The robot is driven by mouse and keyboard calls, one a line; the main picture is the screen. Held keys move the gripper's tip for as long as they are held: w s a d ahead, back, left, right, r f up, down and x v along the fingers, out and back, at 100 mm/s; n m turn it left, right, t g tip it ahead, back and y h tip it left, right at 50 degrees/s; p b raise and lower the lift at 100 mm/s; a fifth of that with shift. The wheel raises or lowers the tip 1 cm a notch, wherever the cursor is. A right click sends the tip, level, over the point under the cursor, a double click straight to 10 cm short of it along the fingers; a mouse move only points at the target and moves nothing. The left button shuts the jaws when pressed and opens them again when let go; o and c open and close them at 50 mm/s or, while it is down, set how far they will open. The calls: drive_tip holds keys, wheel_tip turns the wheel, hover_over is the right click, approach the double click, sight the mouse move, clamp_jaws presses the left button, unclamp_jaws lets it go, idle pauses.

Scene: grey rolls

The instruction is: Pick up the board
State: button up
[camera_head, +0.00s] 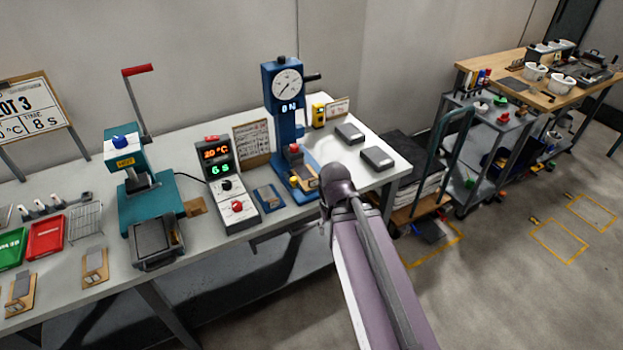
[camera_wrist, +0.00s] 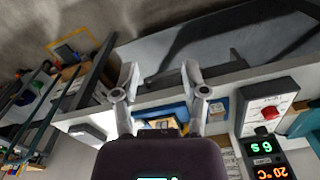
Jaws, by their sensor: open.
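Several tan boards with grey pieces on them show in the head view. One board (camera_head: 305,179) lies on the base of the blue press (camera_head: 285,125), just left of my arm's end. Two more boards, one (camera_head: 95,266) nearer the middle and one (camera_head: 21,293) at the far left, lie at the table's front edge. In the wrist view my gripper (camera_wrist: 160,76) is open and empty, its two fingers apart over the table's front edge. The blue press base (camera_wrist: 165,109) and a bit of tan show beyond the gripper body, which hides part of them. In the head view my arm hides the fingers.
A teal lever press (camera_head: 140,185) stands further left. Two dark grey blocks lie right of the press. A loaded trolley (camera_head: 420,165) stands beyond the table's right end.

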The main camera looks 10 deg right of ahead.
drive_tip(key=shift+d, duration=0.2)
drive_tip(key=o, duration=0.6)
drive_tip(key=shift+w+d, duration=0.1)
drive_tip(key=shift+w, duration=0.1)
drive_tip(key=shift+c, duration=0.2)
wheel_tip(320, 180, up, 5)
drive_tip(key=n+p, duration=0.3)
drive_tip(key=p, duration=0.2)
hover_over(313, 180)
drive_tip(key=shift+w+d+f, duration=0.1)
drive_tip(key=shift+w+f, duration=0.1)
drive_tip(key=shift+w, duration=0.2)
drive_tip(key=shift+f+b, duration=0.2)
drive_tip(key=shift+b, duration=0.15)
wheel_tip(313, 180, down, 8)
drive_tip(key=b, duration=0.8)
drive_tip(key=shift+f, duration=0.15)
drive_tip(key=shift+f, duration=0.1)
drive_tip(key=shift+f+b, duration=2.5)
drive_tip(key=shift+b, duration=0.25)
